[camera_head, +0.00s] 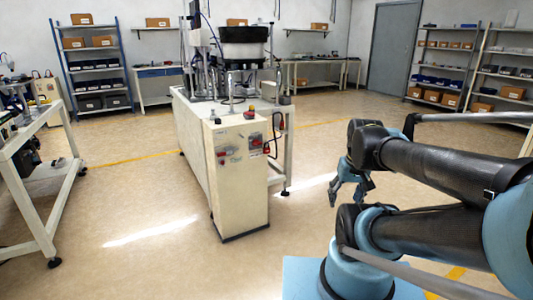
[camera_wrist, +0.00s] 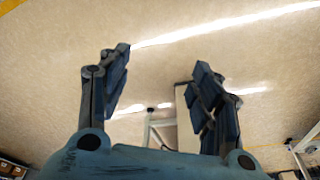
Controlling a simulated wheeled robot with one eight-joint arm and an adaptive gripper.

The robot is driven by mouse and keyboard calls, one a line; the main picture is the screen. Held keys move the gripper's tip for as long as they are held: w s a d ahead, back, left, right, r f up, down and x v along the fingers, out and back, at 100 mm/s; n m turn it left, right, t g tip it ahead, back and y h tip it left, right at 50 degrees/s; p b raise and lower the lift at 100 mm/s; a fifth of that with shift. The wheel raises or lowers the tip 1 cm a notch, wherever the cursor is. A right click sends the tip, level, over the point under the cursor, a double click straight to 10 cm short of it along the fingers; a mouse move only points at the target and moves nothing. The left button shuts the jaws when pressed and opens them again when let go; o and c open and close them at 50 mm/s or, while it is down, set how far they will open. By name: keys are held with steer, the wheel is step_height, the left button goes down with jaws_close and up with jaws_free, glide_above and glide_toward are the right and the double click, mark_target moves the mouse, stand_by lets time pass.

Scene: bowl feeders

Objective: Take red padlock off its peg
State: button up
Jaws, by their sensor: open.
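A small red item (camera_head: 267,149) shows at the right edge of the cream cabinet's end panel (camera_head: 240,190), with dark cable-like lines beside it. It may be the red padlock, but it is too small to tell, and no peg can be made out. My gripper (camera_head: 347,197) is open and empty, pointing down over bare floor to the right of the cabinet and well apart from it. In the wrist view my gripper (camera_wrist: 163,68) has its two dark fingers spread, with only floor between them. No padlock can be made out in the wrist view.
A bowl feeder (camera_head: 243,45) stands on the machine bench behind the panel. A white-framed workbench (camera_head: 35,150) is at the left. Shelves (camera_head: 98,65) line the back wall. The floor between the cabinet and my arm is clear.

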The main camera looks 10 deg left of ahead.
steer(key=w+a+r+n+t+y, duration=0.1)
steer(key=w+a+r, duration=0.15)
steer(key=w, duration=0.65)
steer(key=w+a+r+n+t+y, duration=0.15)
steer(key=w+a, duration=0.25)
steer(key=w, duration=0.4)
steer(key=n+t+y, duration=0.4)
steer(key=t+y, duration=0.1)
steer(key=t, duration=0.1)
glide_above(268, 148)
steer(key=s+d, duration=0.8)
steer(key=s, duration=0.4)
step_height(268, 148, down, 11)
steer(key=shift+h, duration=0.25)
steer(key=x, duration=1.1)
steer(key=shift+w+f, duration=0.1)
steer(key=shift+x, duration=2.65)
steer(key=shift+s+f, duration=0.2)
steer(key=shift+s, duration=0.05)
jaws_close()
steer(key=shift+a+r, duration=0.1)
